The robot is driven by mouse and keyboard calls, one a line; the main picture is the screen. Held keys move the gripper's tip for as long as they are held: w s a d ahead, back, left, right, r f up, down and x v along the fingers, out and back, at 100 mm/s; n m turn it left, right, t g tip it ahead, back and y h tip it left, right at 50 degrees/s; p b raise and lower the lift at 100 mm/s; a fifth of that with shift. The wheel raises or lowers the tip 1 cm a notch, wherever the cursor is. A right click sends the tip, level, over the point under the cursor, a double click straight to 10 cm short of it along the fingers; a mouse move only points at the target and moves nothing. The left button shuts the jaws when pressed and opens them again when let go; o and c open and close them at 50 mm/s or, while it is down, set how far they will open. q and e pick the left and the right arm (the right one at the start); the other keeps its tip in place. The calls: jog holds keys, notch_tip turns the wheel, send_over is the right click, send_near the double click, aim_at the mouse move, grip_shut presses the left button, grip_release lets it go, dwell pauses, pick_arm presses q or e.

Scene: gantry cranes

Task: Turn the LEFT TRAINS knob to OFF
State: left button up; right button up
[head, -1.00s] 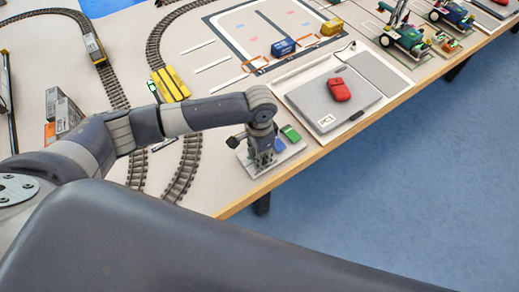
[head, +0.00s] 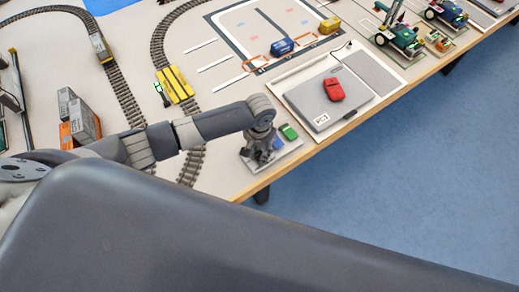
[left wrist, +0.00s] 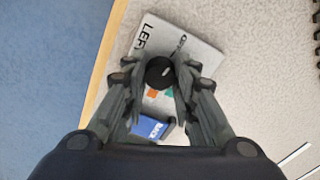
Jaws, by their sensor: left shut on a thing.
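The LEFT TRAINS knob (left wrist: 157,75) is round and black with a short white pointer mark, seen in the left wrist view. It sits on a light grey panel (left wrist: 198,58), which also shows at the table's front edge in the head view (head: 288,157). Only part of the panel's lettering, beginning "LE", can be read. My left gripper (left wrist: 164,72) is over the panel, pointing down, with its fingers shut on the knob's two sides. In the head view the gripper (head: 260,152) hides the knob. My right gripper is out of view.
A grey board with a red device (head: 333,90) lies to the right. Train tracks with a yellow train (head: 174,85) are behind. The table's front edge is near.

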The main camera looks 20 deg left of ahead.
aim_at(260, 154)
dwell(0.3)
pick_arm(q)
jog(key=o, duration=1)
jog(key=shift+o, duration=0.4)
notch_tip(260, 154, up, 12)
